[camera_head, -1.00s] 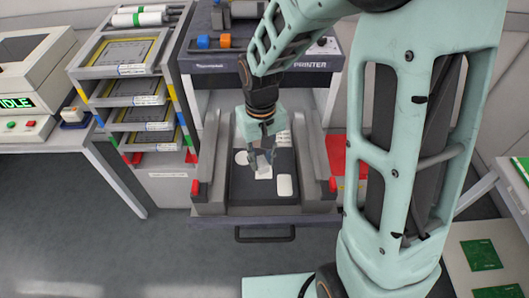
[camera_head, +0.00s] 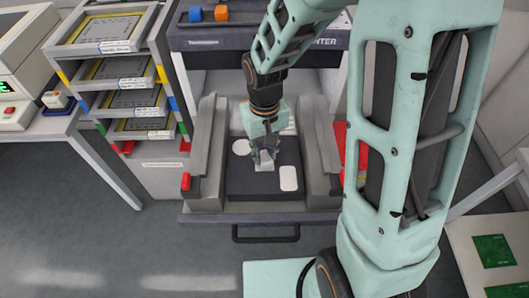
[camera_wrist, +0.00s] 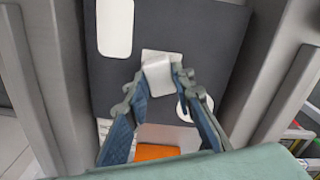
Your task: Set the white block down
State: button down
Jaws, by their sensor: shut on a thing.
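My gripper (camera_head: 264,153) is pointing down over a dark flat pad (camera_head: 250,188) between two grey rails. It is shut on a small white block, which shows between its fingertips in the head view (camera_head: 264,161) and in the wrist view (camera_wrist: 158,78). The block looks slightly tilted in the wrist view. Behind it a white square patch (camera_wrist: 150,54) on the pad shows partly. I cannot tell whether the block touches the pad. A white rounded rectangle (camera_head: 288,178) and a white disc (camera_head: 241,147) lie on the pad at either side of my gripper.
The grey rails (camera_head: 206,150) flank the pad closely on both sides. A rack of trays (camera_head: 130,97) stands to the left, and the printer (camera_head: 203,37) stands behind. An orange patch (camera_wrist: 155,152) shows beneath my gripper in the wrist view.

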aim_at(264, 156)
jog(key=shift+f, duration=0.1)
jog(key=shift+f, duration=0.15)
jog(key=c, duration=1.7)
grip_release()
jog(key=shift+o, duration=0.2)
notch_tip(264, 156, up, 12)
jog(key=p, duration=0.1)
jog(key=shift+r, duration=0.25)
